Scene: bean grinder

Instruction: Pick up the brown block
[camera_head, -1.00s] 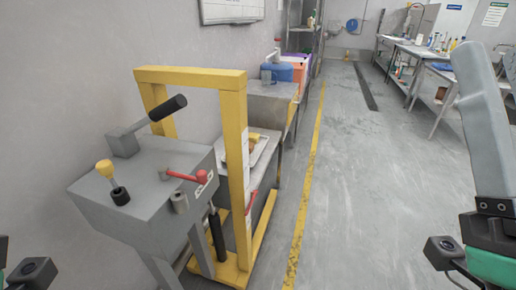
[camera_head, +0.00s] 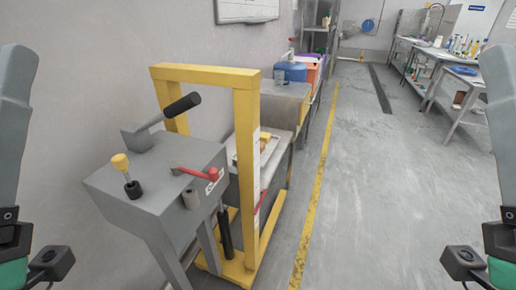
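A small orange-brown item (camera_head: 265,142), which may be the brown block, lies on a white tray (camera_head: 274,146) on the metal bench behind the yellow frame. It is small, and the frame's post hides part of the tray, so its exact shape cannot be told. Parts of my two arms show at the left and right edges of the view. The fingers of both grippers are out of view, and both arms are well apart from the tray.
A grey machine (camera_head: 155,187) with black, yellow and red handles stands in front. A yellow frame (camera_head: 245,150) rises beside it. A blue container (camera_head: 291,71) stands farther back. The floor right of the yellow line (camera_head: 318,195) is clear; worktables (camera_head: 455,78) stand far right.

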